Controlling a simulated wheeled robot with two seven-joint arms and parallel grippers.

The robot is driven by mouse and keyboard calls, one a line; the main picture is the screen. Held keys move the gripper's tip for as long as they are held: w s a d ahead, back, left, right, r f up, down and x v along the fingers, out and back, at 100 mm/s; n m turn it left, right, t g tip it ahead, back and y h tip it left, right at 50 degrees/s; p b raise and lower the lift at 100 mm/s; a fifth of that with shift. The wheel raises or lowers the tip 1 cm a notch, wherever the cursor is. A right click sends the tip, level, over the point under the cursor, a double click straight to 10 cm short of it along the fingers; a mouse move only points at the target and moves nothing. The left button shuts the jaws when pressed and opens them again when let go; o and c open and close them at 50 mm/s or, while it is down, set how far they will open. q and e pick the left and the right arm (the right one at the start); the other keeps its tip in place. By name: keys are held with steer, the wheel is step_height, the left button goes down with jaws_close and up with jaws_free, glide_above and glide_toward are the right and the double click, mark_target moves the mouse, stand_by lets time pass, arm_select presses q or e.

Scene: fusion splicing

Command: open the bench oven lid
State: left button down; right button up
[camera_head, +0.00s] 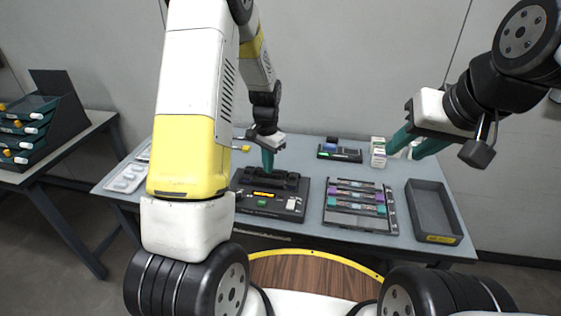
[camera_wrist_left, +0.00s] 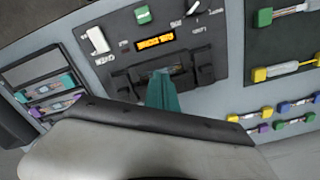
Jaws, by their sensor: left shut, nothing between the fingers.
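The bench oven appears to be the black unit (camera_head: 262,205) at the middle of the table, with an orange display, a green button and a white switch. Its dark raised lid part (camera_head: 275,180) lies along the back; I cannot tell how far it is open. In the left wrist view the unit (camera_wrist_left: 215,30) shows with the dark lid part (camera_wrist_left: 203,66). My left gripper (camera_head: 268,162) is shut and empty, its teal fingertips (camera_wrist_left: 162,82) right at the lid part; contact is unclear. My right gripper (camera_head: 416,146) is open and empty, above the table's back right.
A rack with purple and teal clips (camera_head: 356,203) stands right of the unit, and an empty grey tray (camera_head: 432,210) further right. A small black device (camera_head: 340,152) and white boxes (camera_head: 378,153) stand behind. A white tray (camera_head: 127,178) lies at the left.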

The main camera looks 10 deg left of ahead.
arm_select(q)
steer(key=shift+f, duration=0.25)
steer(key=shift+f, duration=0.15)
steer(key=shift+s+f, duration=0.25)
steer(key=shift+f, duration=0.25)
steer(key=shift+w, duration=0.25)
stand_by(0.4)
steer(key=shift+w+r, duration=0.5)
steer(key=shift+r, duration=0.05)
steer(key=shift+w+d+r, duration=0.1)
steer(key=shift+w+r, duration=0.05)
steer(key=shift+w, duration=0.2)
steer(key=shift+r, duration=0.1)
